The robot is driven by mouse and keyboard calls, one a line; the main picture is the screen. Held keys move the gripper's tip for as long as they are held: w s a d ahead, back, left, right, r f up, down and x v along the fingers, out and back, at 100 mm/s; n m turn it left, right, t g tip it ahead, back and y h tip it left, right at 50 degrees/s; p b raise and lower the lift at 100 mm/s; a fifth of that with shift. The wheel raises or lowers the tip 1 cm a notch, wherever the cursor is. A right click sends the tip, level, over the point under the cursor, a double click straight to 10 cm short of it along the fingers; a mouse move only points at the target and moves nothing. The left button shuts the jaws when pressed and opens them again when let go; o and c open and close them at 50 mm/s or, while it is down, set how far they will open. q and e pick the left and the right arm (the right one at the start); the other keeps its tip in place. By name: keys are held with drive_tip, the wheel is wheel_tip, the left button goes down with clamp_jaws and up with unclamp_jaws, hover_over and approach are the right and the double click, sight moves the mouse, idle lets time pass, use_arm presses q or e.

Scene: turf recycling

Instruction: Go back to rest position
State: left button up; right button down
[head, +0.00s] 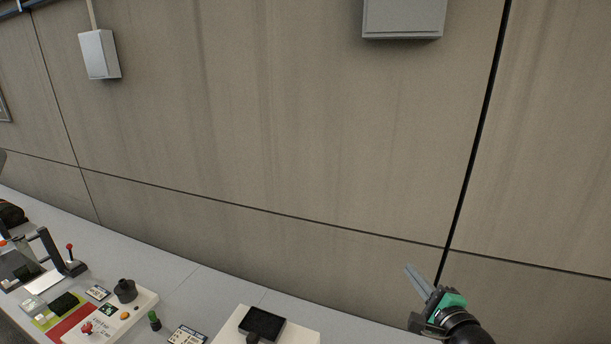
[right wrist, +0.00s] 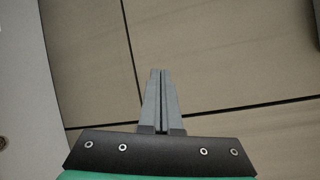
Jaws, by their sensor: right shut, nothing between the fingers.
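My right gripper (head: 410,268) is at the lower right of the head view, raised in front of the wall with its fingers pointing up and to the left. Its two grey fingers are shut together with nothing between them. In the right wrist view the shut fingers (right wrist: 159,72) point at the wall panels, and nothing touches them. My left gripper is not in the head view.
A grey worktop (head: 190,282) runs along the wall (head: 270,120). It bears a control panel with a black knob (head: 125,291), a red lever (head: 70,250), and a white box with a dark screen (head: 262,323). Grey wall boxes (head: 99,54) hang above.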

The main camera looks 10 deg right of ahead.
drive_tip(key=s+a+r+n+t+y, duration=0.15)
drive_tip(key=s+a+r+n, duration=0.25)
drive_tip(key=r, duration=0.5)
drive_tip(key=s+a+r+n+t+y, duration=0.1)
drive_tip(key=s+a+r+n+t, duration=0.25)
drive_tip(key=r, duration=0.45)
drive_tip(key=s+a+r+n+t+y, duration=0.1)
drive_tip(key=s+a+r+n, duration=0.35)
drive_tip(key=r, duration=0.45)
drive_tip(key=s+r+n+t+h, duration=0.1)
drive_tip(key=s+r+n+t, duration=0.1)
drive_tip(key=s+r+n, duration=0.3)
drive_tip(key=s+d+r+n+t+h, duration=0.1)
drive_tip(key=s+r+n, duration=0.3)
drive_tip(key=s, duration=0.5)
drive_tip(key=shift+d+r+n+t, duration=0.2)
drive_tip(key=shift+r+n+t, duration=0.15)
drive_tip(key=shift+n+t, duration=0.45)
